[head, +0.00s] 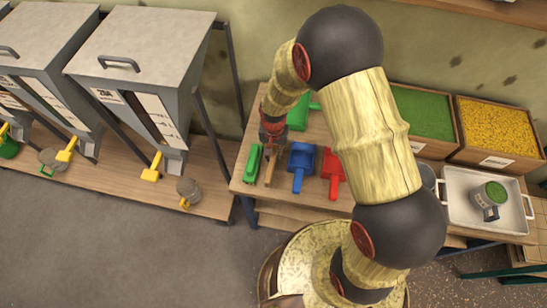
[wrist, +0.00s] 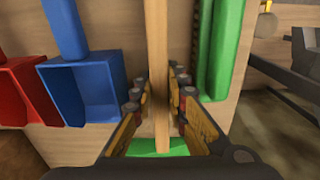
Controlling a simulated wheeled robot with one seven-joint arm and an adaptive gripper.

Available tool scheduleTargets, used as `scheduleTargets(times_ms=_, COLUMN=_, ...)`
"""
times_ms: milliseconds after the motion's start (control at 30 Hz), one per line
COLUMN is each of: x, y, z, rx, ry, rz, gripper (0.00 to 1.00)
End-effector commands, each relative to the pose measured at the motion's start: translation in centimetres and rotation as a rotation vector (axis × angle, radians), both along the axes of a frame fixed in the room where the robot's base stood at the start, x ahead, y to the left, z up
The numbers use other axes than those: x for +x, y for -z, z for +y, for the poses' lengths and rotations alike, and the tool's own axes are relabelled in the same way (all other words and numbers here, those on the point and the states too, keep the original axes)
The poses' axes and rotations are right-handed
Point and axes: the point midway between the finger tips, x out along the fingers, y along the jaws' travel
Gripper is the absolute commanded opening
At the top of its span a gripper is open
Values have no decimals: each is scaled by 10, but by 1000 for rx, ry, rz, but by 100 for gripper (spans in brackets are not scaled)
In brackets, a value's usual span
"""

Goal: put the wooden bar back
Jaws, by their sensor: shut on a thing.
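The wooden bar (head: 270,169) is a thin, pale stick at the left end of the workbench, partly hidden by my gripper (head: 272,130) in the head view. The wrist view shows the bar (wrist: 157,50) running between the two fingers of my gripper (wrist: 159,100), which is shut on it. A long green piece (head: 253,163) lies just left of the bar; it also shows in the wrist view (wrist: 220,60). I cannot tell whether the bar touches the bench top. A bit of green (wrist: 160,147) shows below the bar in the wrist view.
A blue scoop (head: 301,162) and a red scoop (head: 332,172) lie to the right. A green scoop (head: 298,113) lies behind. Boxes of green (head: 424,113) and yellow grains (head: 498,130), and a white tray (head: 460,185) with a mug, stand further right. Grey hoppers (head: 140,60) stand left.

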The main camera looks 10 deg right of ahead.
Motion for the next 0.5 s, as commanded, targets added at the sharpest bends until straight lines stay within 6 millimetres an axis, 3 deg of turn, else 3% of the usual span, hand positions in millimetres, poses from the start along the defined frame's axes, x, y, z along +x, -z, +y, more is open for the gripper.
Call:
scheduleTargets(times_ms=200, x=1, y=30, z=1, rx=-1, ry=0, rz=4, gripper=0)
scheduleTargets(times_ms=500, x=2, y=33, z=1, rx=0, ry=0, rz=0, gripper=0)
